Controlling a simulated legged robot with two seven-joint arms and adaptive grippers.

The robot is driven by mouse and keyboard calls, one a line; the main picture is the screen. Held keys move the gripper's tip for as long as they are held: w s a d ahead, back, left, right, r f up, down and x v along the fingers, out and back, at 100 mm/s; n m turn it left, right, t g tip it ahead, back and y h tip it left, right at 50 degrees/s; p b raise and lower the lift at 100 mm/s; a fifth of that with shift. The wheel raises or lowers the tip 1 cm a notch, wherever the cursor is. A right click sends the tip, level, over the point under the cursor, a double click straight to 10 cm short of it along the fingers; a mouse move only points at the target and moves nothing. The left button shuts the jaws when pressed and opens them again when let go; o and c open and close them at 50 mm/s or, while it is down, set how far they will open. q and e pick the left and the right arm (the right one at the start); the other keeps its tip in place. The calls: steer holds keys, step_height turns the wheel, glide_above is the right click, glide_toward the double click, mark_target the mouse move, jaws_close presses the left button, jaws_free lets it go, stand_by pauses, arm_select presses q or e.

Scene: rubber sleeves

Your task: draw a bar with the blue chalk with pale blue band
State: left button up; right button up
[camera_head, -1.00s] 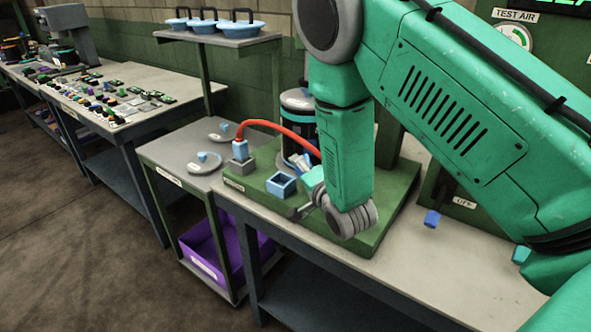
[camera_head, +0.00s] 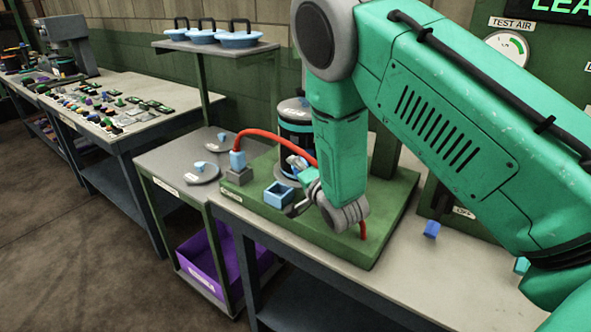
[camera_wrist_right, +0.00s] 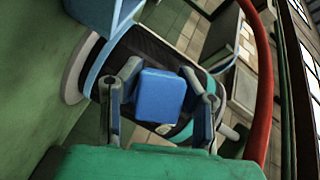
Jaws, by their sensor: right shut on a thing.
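My right gripper (camera_head: 297,172) is over the green base plate (camera_head: 385,215), beside the open blue square box (camera_head: 279,194). In the right wrist view my right gripper (camera_wrist_right: 162,98) is shut on a blue block with rounded edges (camera_wrist_right: 160,95). The block is clear of the box (camera_wrist_right: 110,15), which shows at the upper left there. The block's far side is hidden, and I see no pale blue band on it. A dark cylinder with a pale blue ring (camera_head: 296,112) stands behind the gripper. I cannot make out a drawn bar. My left gripper is out of view.
A red hose (camera_head: 270,134) arcs from a blue fitting (camera_head: 237,160) past my right gripper. A loose blue piece (camera_head: 431,229) is at the right. Grey discs (camera_head: 203,173) lie on the side cart, above a purple bin (camera_head: 205,265).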

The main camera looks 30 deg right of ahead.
mark_target(308, 160)
steer(key=shift+w+d, duration=0.1)
steer(key=shift+d, duration=0.2)
steer(key=shift+w, duration=0.35)
steer(key=shift+w+d, duration=0.3)
steer(key=shift+w, duration=0.1)
steer(key=shift+s+d, duration=0.5)
steer(key=shift+d, duration=0.4)
steer(key=shift+s+d, duration=0.5)
steer(key=shift+d, duration=0.4)
steer(key=shift+w+a, duration=0.55)
steer(key=shift+a, duration=0.4)
steer(key=shift+w+a, duration=0.5)
steer(key=shift+a, duration=0.4)
steer(key=shift+s+a, duration=0.45)
steer(key=shift+s, duration=0.45)
steer(key=shift+s+a, duration=0.45)
steer(key=shift+s, duration=0.45)
steer(key=shift+s+a, duration=0.45)
steer(key=shift+s, duration=0.45)
